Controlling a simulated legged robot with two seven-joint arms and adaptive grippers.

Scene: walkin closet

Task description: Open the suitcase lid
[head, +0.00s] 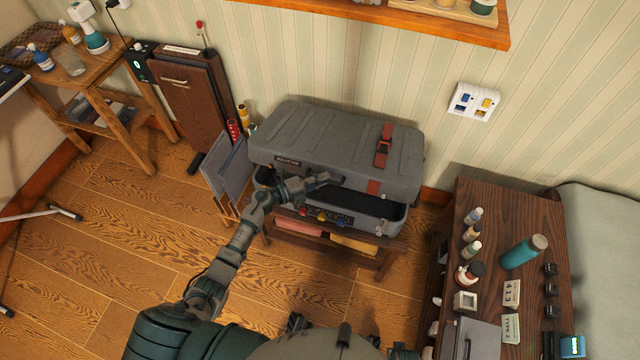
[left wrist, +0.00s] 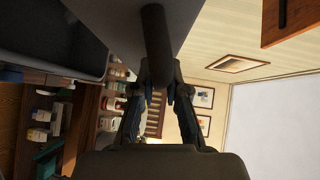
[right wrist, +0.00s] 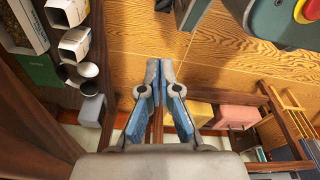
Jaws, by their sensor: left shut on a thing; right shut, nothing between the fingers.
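The grey suitcase (head: 335,140) sits on a low wooden bench against the wall. Its lid is slightly raised at the front, and a dark gap shows between it and the lower shell (head: 385,226). Brown straps with a buckle (head: 383,145) show on the lid's right part. My left gripper (head: 322,180) is at the lid's front edge. In the left wrist view, its fingers (left wrist: 158,92) are closed around a dark, rounded handle (left wrist: 157,45). My right gripper (right wrist: 158,72) is shut and empty in the right wrist view; it is hidden in the head view.
A dark wooden cabinet (head: 540,205) at the right holds bottles, a teal flask (head: 523,252) and small cards. A wall shelf (head: 410,18) overhangs behind the suitcase. Folders (head: 228,172) stand at its left. The wooden floor (head: 110,240) at the left is mostly clear.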

